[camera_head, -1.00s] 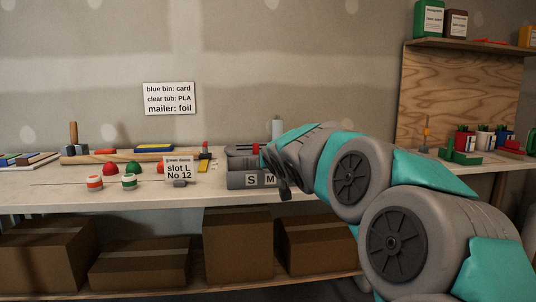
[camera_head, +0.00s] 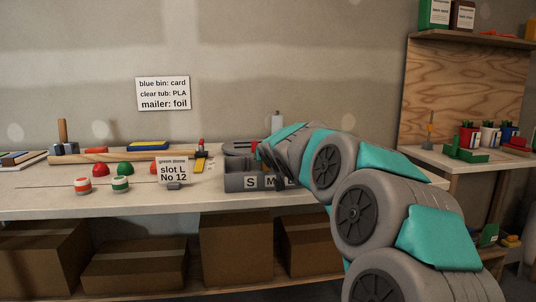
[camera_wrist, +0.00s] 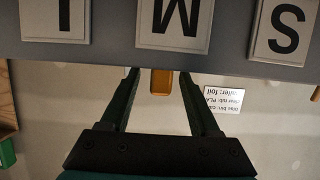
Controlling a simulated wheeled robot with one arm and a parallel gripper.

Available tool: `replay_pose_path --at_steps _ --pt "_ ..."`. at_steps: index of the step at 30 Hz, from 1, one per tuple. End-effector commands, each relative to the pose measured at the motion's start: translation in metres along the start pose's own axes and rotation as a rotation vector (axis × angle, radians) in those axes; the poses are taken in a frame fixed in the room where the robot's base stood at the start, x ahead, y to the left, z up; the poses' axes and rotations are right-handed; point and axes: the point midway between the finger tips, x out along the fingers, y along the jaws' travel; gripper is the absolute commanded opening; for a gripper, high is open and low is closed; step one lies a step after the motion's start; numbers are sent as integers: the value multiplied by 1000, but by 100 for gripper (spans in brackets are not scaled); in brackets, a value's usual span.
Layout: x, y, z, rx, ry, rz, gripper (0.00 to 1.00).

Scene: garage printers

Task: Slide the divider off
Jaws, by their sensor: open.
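A grey box (camera_head: 234,182) with letter plates S (camera_head: 250,182), M and L on its front stands on the workbench. My arm hides its right part. In the wrist view the box front (camera_wrist: 110,50) appears upside down, with plates S (camera_wrist: 282,32), M (camera_wrist: 175,24) and L (camera_wrist: 55,20). My gripper (camera_wrist: 159,78) is open, its two dark fingers reaching to the box's edge. An orange-yellow piece (camera_wrist: 161,82) shows between the fingertips; I cannot tell whether they touch it. No divider can be told apart for sure.
A sign reading "slot L No 12" (camera_head: 171,170) stands left of the box, near red and green domes (camera_head: 125,168) and striped pieces (camera_head: 120,184). Cardboard boxes (camera_head: 236,250) fill the shelf below. The bench front left is mostly clear.

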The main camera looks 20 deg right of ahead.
Motion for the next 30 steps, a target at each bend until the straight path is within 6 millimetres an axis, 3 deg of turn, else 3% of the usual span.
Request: replay_pose_path --at_steps 6,17,30 --pt "27 -1 0 0 -2 -2 62" --pt "34 0 0 1 1 -1 62" --pt "34 0 0 0 0 -1 14"
